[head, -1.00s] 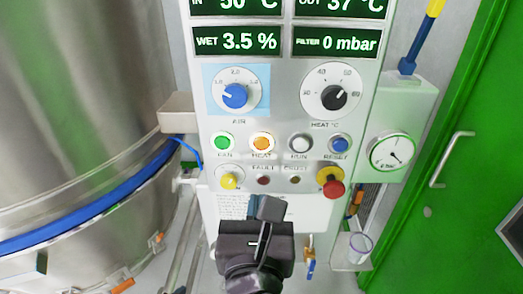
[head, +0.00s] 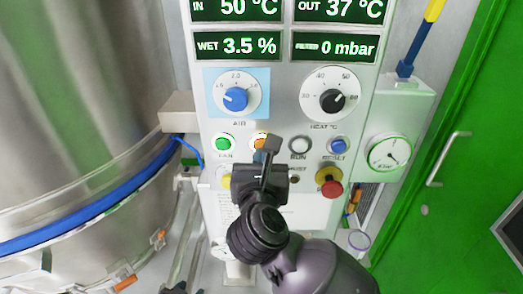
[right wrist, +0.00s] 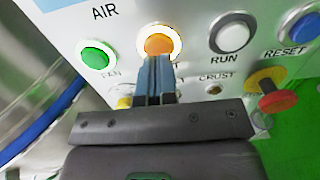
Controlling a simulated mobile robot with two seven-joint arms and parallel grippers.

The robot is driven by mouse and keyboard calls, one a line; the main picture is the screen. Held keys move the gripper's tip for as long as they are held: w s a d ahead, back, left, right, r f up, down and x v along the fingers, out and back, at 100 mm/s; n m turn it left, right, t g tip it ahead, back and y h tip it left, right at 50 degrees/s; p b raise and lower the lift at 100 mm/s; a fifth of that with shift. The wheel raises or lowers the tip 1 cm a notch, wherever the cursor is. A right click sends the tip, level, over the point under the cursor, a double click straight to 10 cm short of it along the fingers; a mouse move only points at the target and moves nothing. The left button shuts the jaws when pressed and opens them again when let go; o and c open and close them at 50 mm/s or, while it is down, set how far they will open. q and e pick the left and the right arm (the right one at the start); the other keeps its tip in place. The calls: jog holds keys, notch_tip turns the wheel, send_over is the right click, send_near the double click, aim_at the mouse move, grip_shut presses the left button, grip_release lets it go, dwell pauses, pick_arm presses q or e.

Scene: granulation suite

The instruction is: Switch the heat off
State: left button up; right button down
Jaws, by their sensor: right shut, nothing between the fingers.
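The HEAT button (head: 261,138) is orange and lit, with a bright ring, on the pale control panel. In the head view it is mostly hidden behind my gripper; in the right wrist view (right wrist: 159,41) its upper part shows clearly. My right gripper (head: 270,146) is shut and empty. In the right wrist view its closed blue-grey fingertips (right wrist: 157,62) overlap the button's lower edge. I cannot tell whether they touch it. The HEAT °C dial (head: 332,99) is above right, its black knob pointing to the upper right. My left gripper does not show.
The green FAN button (head: 223,144) is left of HEAT, with the white RUN button (head: 300,146) and blue RESET button (head: 338,146) to the right. A red emergency knob (head: 331,188) juts out below RESET. A steel vessel (head: 80,90) stands left.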

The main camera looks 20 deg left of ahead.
jog(key=shift+x, duration=0.95)
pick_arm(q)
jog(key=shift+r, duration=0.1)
